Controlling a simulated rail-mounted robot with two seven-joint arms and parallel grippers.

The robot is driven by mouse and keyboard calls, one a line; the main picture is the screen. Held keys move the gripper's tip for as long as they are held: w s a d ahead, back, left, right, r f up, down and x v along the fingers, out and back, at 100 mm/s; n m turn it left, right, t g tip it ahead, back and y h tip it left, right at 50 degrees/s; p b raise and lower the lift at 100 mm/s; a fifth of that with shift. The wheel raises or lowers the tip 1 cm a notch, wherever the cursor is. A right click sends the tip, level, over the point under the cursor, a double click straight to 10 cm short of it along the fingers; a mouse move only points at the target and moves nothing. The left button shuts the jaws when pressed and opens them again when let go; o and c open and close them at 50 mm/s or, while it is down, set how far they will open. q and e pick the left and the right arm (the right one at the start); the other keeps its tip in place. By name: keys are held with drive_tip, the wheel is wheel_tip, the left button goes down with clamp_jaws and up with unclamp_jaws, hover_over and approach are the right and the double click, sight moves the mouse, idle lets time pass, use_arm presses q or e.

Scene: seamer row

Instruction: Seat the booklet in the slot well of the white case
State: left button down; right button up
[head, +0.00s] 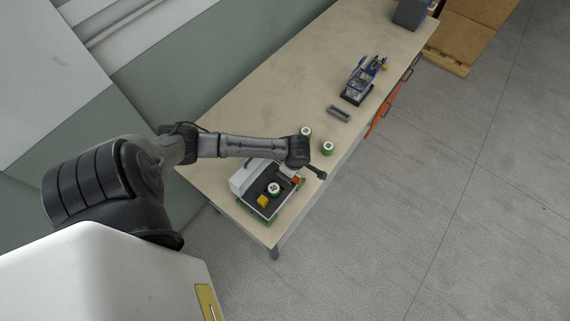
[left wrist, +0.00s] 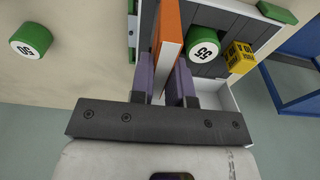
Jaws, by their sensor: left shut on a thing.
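The white case (head: 242,178) stands on the near end of the bench, with a dark inside and green pieces at its corners. In the left wrist view its grey ribbed floor (left wrist: 228,16) shows. My left gripper (left wrist: 163,82) is shut on the booklet (left wrist: 168,35), which has an orange cover and a white edge. The booklet stands on edge between the purple fingers, at one side of the case; a little orange of it (head: 296,180) shows in the head view. The slot well is hidden, so I cannot tell whether the booklet is inside it. My right gripper is out of view.
A green spool marked 55 (left wrist: 203,46) and a yellow block (left wrist: 239,57) are in the case. Two more green spools (head: 305,131) (head: 327,148) stand beside it on the bench (head: 262,80). A grey handle-like piece (head: 339,113) and a blue device (head: 360,82) lie farther along.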

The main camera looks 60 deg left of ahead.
use_arm(q)
drive_tip(key=shift+s+a+f, duration=0.35)
drive_tip(key=shift+a+f, duration=0.05)
drive_tip(key=shift+a, duration=0.2)
drive_tip(key=shift+s+a+f, duration=0.3)
drive_tip(key=shift+a+f, duration=0.1)
drive_tip(key=shift+a, duration=0.2)
drive_tip(key=shift+f, duration=2)
drive_tip(key=c, duration=1.1)
unclamp_jaws()
drive_tip(key=shift+f, duration=0.1)
